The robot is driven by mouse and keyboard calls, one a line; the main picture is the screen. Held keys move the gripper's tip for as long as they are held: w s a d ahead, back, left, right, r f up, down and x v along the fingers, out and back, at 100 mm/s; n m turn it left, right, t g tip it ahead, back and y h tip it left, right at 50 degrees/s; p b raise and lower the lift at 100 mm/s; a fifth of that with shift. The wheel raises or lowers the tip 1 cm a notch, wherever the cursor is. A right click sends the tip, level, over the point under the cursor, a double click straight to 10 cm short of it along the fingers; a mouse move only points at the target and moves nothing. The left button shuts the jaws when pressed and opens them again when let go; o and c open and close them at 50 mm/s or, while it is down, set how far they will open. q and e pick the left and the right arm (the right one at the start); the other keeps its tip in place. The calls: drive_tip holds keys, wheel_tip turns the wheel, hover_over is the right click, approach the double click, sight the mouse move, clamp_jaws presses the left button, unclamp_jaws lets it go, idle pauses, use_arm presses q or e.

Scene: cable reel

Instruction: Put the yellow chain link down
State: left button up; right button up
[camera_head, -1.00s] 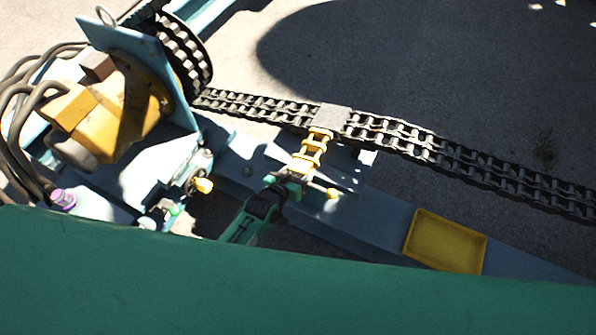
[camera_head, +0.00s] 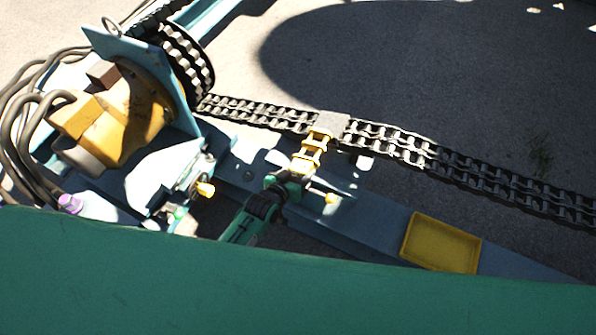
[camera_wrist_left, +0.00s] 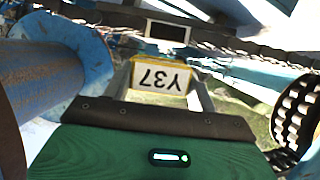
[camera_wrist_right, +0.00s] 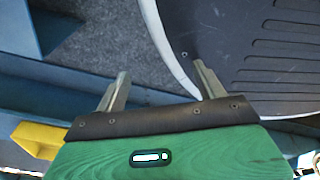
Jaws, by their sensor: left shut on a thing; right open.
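The yellow chain link (camera_head: 312,151) is held beside the dark double-row chain (camera_head: 395,143), at the grey block (camera_head: 332,123) on it. In the head view its upper end overlaps the block's near edge; I cannot tell whether they touch. My left gripper (camera_head: 297,175) is shut on the link from the near side. In the left wrist view, a yellow-edged piece with a white label reading Y37 (camera_wrist_left: 162,77) sits between the left fingers. My right gripper (camera_wrist_right: 161,70) is open and empty in its wrist view, and is not seen in the head view.
An empty yellow tray (camera_head: 440,243) lies on the blue beam right of the left gripper. A yellow motor unit (camera_head: 125,115) with cables and a sprocket (camera_head: 187,62) stand at the left. Yellow-tipped handles (camera_head: 206,189) are close to the left arm. A dark shadow covers the floor behind.

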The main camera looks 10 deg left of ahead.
use_arm(q)
drive_tip(key=shift+r, duration=0.3)
use_arm(e)
drive_tip(key=shift+s, duration=0.35)
